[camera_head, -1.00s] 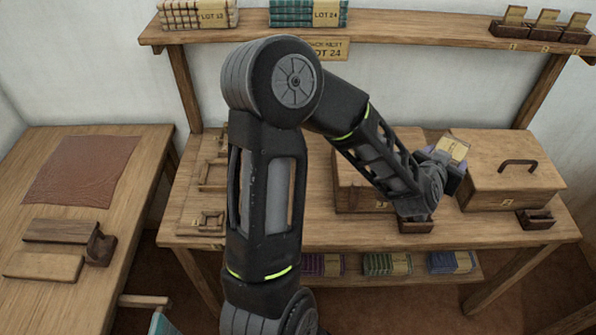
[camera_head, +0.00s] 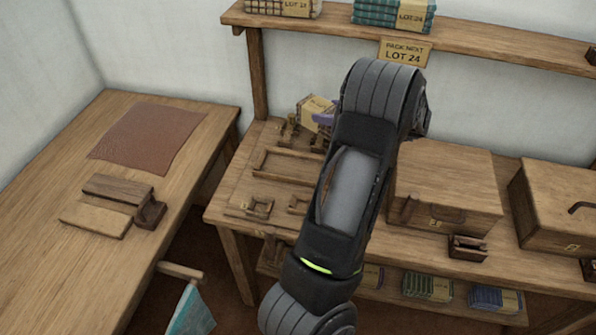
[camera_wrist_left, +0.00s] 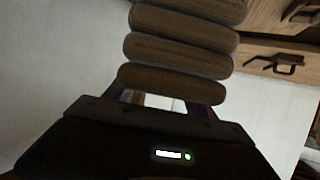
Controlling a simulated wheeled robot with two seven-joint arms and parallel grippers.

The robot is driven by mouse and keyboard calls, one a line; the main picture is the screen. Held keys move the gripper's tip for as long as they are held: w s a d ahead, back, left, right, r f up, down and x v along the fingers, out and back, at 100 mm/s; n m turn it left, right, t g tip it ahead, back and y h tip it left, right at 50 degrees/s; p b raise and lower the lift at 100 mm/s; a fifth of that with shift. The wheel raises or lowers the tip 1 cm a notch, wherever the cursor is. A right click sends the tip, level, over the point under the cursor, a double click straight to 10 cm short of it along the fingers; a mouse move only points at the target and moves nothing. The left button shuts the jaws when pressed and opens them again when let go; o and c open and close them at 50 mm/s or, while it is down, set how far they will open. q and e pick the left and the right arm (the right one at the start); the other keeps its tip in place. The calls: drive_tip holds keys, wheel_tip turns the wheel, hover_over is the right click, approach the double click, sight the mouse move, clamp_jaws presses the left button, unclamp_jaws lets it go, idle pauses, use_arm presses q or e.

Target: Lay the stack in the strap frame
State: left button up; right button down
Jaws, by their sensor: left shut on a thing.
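The stack (camera_head: 314,110) shows in part in the head view, with a tan band and some purple, raised above the left end of the middle bench. In the wrist view it appears as several ribbed brownish folds (camera_wrist_left: 185,43), with my left gripper (camera_wrist_left: 165,100) shut on it. In the head view my own arm hides most of that gripper. A low rectangular wooden frame (camera_head: 285,178) lies on the bench near the stack, partly behind my arm; I cannot tell if it is the strap frame. My right gripper is not in view.
Small wooden fittings (camera_head: 258,207) lie at the bench's front left. Lidded wooden boxes (camera_head: 445,180) stand to the right. A shelf above bears stacks, including the green one (camera_head: 385,14), over a LOT 24 sign (camera_head: 403,53). The left table (camera_head: 115,255) holds a brown sheet.

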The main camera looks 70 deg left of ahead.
use_arm(q)
drive_tip(key=s+a+f+n+g+h+b, duration=0.1)
drive_tip(key=s+f+n+g+h+b, duration=0.3)
drive_tip(key=s, duration=0.5)
drive_tip(key=shift+a+n+g+b, duration=0.2)
drive_tip(key=shift+n+g+b, duration=0.2)
drive_tip(key=shift+n+b, duration=0.45)
drive_tip(key=shift+s, duration=0.1)
wheel_tip(320, 180, down, 6)
drive_tip(key=b, duration=0.1)
drive_tip(key=shift+f, duration=0.15)
drive_tip(key=shift+f+b, duration=0.4)
drive_tip(key=shift+f, duration=1.4)
drive_tip(key=shift+f, duration=0.15)
